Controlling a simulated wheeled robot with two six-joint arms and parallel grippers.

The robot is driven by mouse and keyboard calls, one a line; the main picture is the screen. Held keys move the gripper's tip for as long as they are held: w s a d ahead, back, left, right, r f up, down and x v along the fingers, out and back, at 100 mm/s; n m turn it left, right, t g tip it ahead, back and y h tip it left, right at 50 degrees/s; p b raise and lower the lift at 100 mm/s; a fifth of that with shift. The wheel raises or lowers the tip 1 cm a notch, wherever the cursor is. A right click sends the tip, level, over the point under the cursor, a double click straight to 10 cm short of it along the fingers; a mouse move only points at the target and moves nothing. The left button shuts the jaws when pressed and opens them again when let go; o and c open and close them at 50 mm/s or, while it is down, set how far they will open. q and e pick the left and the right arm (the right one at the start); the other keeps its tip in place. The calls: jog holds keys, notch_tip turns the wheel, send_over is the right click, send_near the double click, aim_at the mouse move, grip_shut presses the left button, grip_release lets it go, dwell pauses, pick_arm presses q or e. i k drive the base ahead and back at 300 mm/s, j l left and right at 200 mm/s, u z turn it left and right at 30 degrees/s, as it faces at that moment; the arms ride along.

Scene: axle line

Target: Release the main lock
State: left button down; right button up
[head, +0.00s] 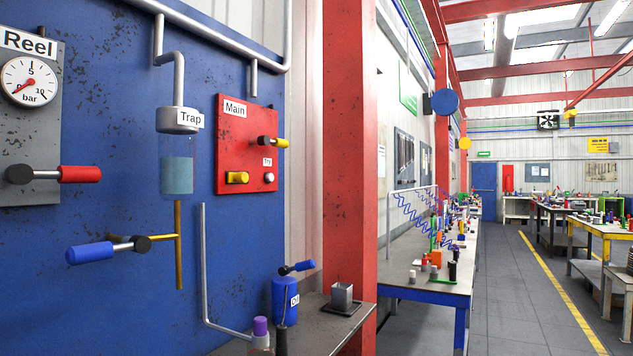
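The red panel (226,135) labelled "Main" is fixed to the blue wall board, left of the red column. A lever with a black hub and a yellow handle (281,143) sits on its upper right and points right, roughly level. Below, at the panel's lower left, is a small yellow block (237,178), which looks like the lock; its fine detail is too small to tell. A pale round button (268,178) labelled "Try" is at the lower right. Neither of my grippers is in view.
Left of the panel are the "Trap" vessel (177,172), a blue-handled lever (90,253), a red-handled lever (80,174) and a "Reel" gauge (29,82). A bench (308,333) below holds a blue can (285,300). The red column (349,150) stands right of the panel.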

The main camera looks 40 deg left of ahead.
aim_at(240, 177)
jog(key=i+l+u, duration=0.1)
jog(key=i+u, duration=0.3)
jog(key=i+l+u, duration=0.35)
jog(key=i, duration=0.15)
jog(key=i+l+u, duration=0.25)
jog(key=i+u, duration=0.15)
jog(key=i+l+u, duration=0.25)
jog(key=u, duration=0.15)
jog(key=i+l+u, duration=0.2)
jog(key=l+u, duration=0.2)
jog(key=i+l+u, duration=0.1)
jog(key=l+u, duration=0.3)
jog(key=i+l+u, duration=0.1)
jog(key=l+u, duration=0.25)
